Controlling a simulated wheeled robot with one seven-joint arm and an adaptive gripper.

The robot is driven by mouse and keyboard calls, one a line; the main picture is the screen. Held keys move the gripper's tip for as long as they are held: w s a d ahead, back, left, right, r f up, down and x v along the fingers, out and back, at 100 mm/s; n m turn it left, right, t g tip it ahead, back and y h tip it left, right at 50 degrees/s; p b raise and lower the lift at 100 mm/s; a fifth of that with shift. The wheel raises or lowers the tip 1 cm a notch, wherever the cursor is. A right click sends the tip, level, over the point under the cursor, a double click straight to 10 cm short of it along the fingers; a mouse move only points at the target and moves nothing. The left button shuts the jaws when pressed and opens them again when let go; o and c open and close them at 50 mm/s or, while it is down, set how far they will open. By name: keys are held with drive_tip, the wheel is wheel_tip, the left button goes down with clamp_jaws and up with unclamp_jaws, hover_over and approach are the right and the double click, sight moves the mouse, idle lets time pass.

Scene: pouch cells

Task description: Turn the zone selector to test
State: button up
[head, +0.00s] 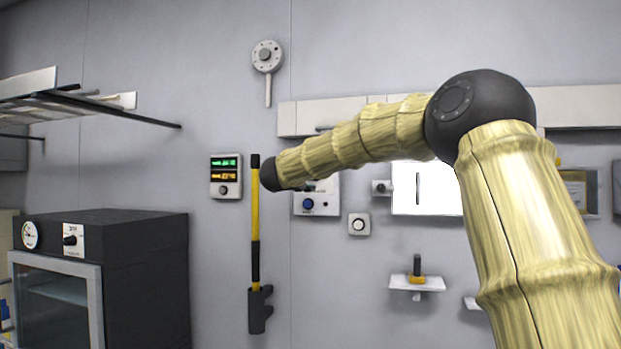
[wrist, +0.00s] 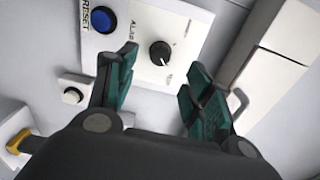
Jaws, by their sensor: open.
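A black round selector knob (wrist: 160,53) sits on a white wall panel (wrist: 185,25) in the wrist view. A pale mark shows near its lower edge. Printing around it is too small to read surely. My gripper (wrist: 158,70) is open, its two green fingers on either side of the knob in the picture, with nothing between them. I cannot tell how far the fingertips are from the panel. In the head view the same panel (head: 328,208) shows below the end of my arm, which hides its upper part and the knob.
A blue RESET button (wrist: 102,20) is on the same panel, beside the knob. A small button box (head: 359,224) is below right. A yellow-black pole (head: 255,210) hangs left of the panel. A dark oven (head: 140,270) with its own knob (head: 70,238) stands at left.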

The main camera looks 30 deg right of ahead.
drive_tip(key=v, duration=0.4)
drive_tip(key=shift+s+a+f, duration=0.1)
drive_tip(key=shift+s+a, duration=0.15)
drive_tip(key=shift+s, duration=0.05)
drive_tip(key=shift+w+f, duration=0.1)
